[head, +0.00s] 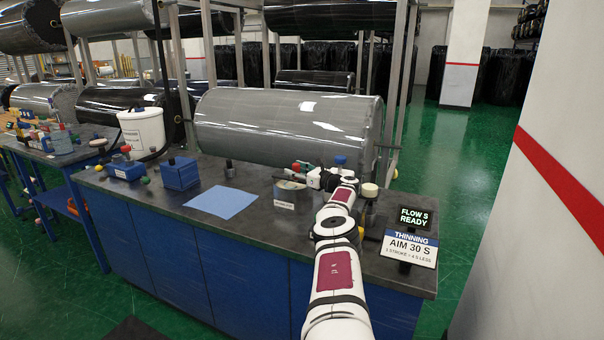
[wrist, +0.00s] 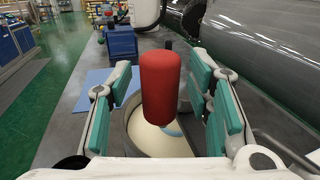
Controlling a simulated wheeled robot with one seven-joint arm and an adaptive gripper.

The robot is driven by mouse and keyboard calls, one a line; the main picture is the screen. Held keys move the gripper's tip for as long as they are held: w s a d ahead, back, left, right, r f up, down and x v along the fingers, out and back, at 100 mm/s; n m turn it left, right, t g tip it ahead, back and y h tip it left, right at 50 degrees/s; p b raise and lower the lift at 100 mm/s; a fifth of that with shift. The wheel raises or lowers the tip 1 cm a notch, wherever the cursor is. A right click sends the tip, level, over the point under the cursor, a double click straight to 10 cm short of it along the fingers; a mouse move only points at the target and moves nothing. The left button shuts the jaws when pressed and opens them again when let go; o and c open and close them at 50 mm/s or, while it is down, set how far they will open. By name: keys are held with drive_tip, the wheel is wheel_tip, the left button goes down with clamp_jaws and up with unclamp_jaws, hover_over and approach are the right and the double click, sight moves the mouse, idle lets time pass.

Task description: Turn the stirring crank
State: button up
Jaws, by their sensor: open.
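The crank's red upright grip (wrist: 161,88) stands in the middle of the wrist view, above a round pot (wrist: 137,127) with pale cream liquid in it. My gripper (wrist: 158,92) is open, with one teal-padded finger on each side of the red grip. A gap shows on both sides, so the fingers do not visibly touch it. In the head view my gripper (head: 308,176) is over the pot (head: 289,187) on the bench, and my arm hides part of that area. The crank's arm below the grip is hidden.
The dark bench top (head: 160,209) holds a blue sheet (head: 223,201), blue boxes (head: 181,174) and a white bucket (head: 142,131) to the left. A big grey wrapped roll (head: 285,125) lies behind. Signs (head: 408,248) stand at the right. Green floor is free at the right.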

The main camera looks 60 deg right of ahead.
drive_tip(key=shift+s, duration=0.15)
drive_tip(key=s+a, duration=0.1)
drive_tip(key=s, duration=1)
drive_tip(key=shift+s+a, duration=0.2)
drive_tip(key=shift+s, duration=0.05)
